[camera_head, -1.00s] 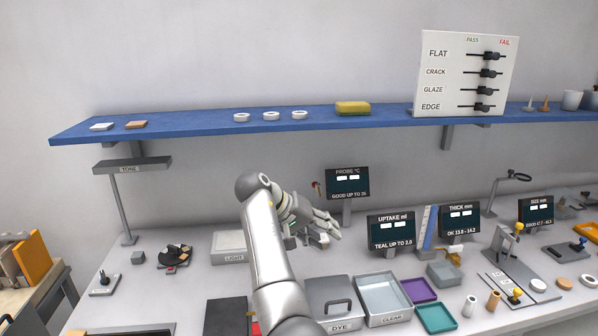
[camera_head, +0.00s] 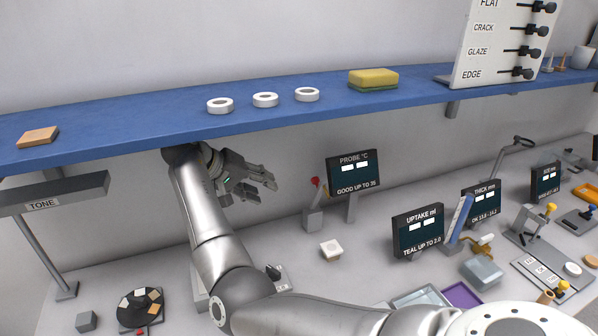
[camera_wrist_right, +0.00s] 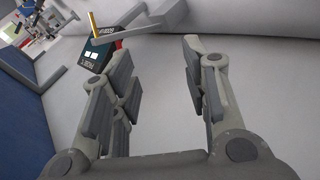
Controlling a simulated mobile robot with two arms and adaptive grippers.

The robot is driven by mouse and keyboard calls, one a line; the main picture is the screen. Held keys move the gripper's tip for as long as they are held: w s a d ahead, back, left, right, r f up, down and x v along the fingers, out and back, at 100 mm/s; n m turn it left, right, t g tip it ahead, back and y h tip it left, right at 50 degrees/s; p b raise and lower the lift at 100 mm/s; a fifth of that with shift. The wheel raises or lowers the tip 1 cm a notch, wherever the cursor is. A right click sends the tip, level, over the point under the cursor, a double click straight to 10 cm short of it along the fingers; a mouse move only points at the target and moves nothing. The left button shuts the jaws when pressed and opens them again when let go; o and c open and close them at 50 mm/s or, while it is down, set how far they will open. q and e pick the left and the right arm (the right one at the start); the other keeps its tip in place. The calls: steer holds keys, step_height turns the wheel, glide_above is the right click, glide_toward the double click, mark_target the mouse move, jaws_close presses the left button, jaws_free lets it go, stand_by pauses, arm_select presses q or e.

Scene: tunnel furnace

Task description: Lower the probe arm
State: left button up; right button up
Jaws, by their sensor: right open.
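The probe arm is hard to make out in the head view. A red-tipped lever on a grey stand (camera_head: 315,198) is beside the dark PROBE °C display (camera_head: 353,172). My right gripper (camera_head: 266,189) is left of the lever, under the blue shelf, open and apart from it. In the right wrist view, the open fingers (camera_wrist_right: 160,75) have nothing between them. Beyond them, at the upper left, are the dark display (camera_wrist_right: 97,55), a grey bar (camera_wrist_right: 150,24) and a yellow rod (camera_wrist_right: 93,24). My left gripper is out of view.
The blue shelf (camera_head: 120,127) runs above my right arm, with white rings and a yellow sponge (camera_head: 373,79) on it. A small white block (camera_head: 331,249) lies on the bench. The UPTAKE display (camera_head: 418,232) stands farther right. The TONE lamp (camera_head: 55,194) is at the left.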

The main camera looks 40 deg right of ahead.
steer(key=p, duration=0.4)
glide_toward(313, 179)
steer(key=x, duration=0.4)
steer(key=p+x, duration=0.1)
steer(key=x, duration=0.4)
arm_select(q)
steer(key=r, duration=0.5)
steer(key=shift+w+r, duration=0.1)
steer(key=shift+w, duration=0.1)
arm_select(e)
jaws_close()
